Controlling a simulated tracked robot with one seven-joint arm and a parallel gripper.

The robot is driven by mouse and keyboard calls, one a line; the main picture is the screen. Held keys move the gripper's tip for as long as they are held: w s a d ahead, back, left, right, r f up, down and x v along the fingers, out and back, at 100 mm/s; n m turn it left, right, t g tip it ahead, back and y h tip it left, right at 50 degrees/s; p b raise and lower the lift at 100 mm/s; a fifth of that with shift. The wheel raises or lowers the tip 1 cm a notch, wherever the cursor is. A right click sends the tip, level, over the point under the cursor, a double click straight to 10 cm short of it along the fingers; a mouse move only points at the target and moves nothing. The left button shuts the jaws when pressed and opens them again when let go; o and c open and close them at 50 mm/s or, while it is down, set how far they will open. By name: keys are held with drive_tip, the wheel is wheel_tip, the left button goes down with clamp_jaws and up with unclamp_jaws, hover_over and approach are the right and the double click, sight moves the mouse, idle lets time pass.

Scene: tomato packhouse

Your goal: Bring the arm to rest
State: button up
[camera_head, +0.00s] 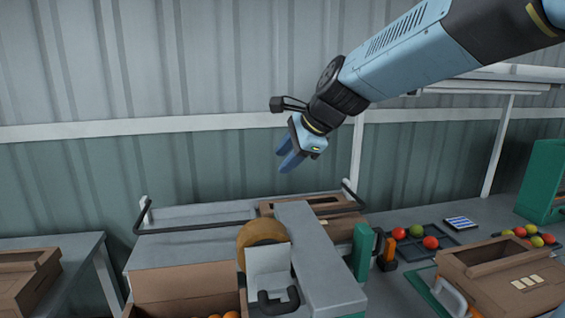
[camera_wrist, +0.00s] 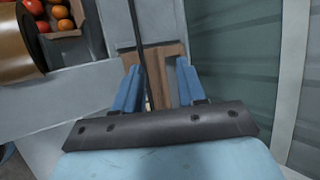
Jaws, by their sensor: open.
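My gripper (camera_head: 290,160) is at the end of my blue and black arm, in the upper middle of the head view. It hangs in the air above the grey bench (camera_head: 190,215), pointing down and to the left. In the wrist view my gripper (camera_wrist: 158,88) shows two blue fingers standing apart with nothing held between them. Beyond the fingers lies part of a brown cardboard box (camera_wrist: 165,58) with a dark bar running in front of it.
A tape roll (camera_head: 262,233) on a dispenser stands below my gripper. A corrugated wall (camera_head: 220,70) stands behind. The air around my gripper is clear.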

drive_tip(key=s+d+f+n+h, duration=0.2)
drive_tip(key=s+d+n+h, duration=0.1)
drive_tip(key=s+d+n, duration=0.4)
drive_tip(key=s+d+f+n+h, duration=0.2)
drive_tip(key=s+d+n, duration=0.5)
drive_tip(key=s+d, duration=0.5)
drive_tip(key=shift+d+f+n+h, duration=0.3)
drive_tip(key=shift+f+h, duration=0.1)
drive_tip(key=shift+f, duration=0.35)
drive_tip(key=shift+a, duration=0.1)
